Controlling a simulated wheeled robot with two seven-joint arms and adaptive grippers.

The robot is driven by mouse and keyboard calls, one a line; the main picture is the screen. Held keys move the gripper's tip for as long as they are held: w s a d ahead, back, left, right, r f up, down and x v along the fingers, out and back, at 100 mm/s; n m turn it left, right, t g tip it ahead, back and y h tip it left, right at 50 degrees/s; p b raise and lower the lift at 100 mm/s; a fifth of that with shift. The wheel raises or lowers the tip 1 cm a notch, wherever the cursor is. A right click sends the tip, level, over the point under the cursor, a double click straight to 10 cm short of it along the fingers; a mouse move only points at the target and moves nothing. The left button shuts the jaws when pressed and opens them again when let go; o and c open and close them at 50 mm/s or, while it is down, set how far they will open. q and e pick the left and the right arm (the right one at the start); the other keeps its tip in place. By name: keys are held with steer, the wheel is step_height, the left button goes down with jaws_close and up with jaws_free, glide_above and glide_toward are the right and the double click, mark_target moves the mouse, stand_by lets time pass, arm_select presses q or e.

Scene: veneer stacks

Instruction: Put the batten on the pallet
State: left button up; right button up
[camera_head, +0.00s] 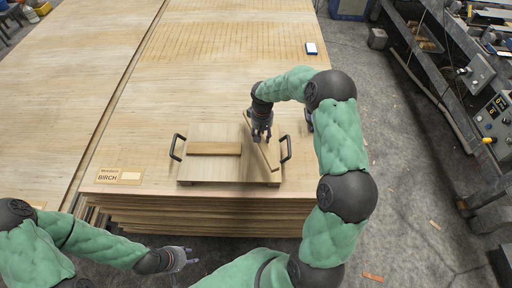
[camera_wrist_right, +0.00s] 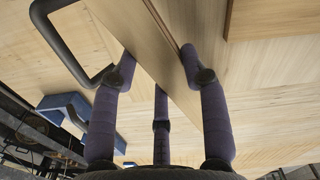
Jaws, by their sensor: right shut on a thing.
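The pallet (camera_head: 222,171), a light wooden board with a dark handle at each end, lies on the near end of a veneer stack. One batten (camera_head: 213,148) lies flat on its left half. My right gripper (camera_head: 262,138) is over the pallet's right side, shut on another batten (camera_head: 267,157), which slants down toward the right handle (camera_head: 286,148). In the right wrist view this held batten (camera_wrist_right: 163,62) runs between the fingers. I cannot tell whether its lower end touches the pallet. My left gripper (camera_head: 191,257) is empty and open, in front of the stack.
A label reading BIRCH (camera_head: 120,176) lies on the stack left of the pallet. A small blue-and-white object (camera_head: 311,48) lies at the stack's far right. A machine bench with control boxes (camera_head: 492,115) stands at the right.

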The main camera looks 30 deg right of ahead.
mark_target(256, 150)
steer(key=shift+a+f, duration=0.55)
steer(key=shift+f, duration=0.05)
steer(key=f+b, duration=0.1)
steer(key=f, duration=0.1)
steer(key=a+f+b, duration=0.1)
steer(key=f, duration=0.1)
steer(key=shift+w+f+b, duration=0.15)
steer(key=shift+f+b, duration=0.15)
steer(key=shift+f, duration=0.05)
steer(key=shift+a+r, duration=0.1)
steer(key=o, duration=1.2)
steer(key=shift+o, duration=0.2)
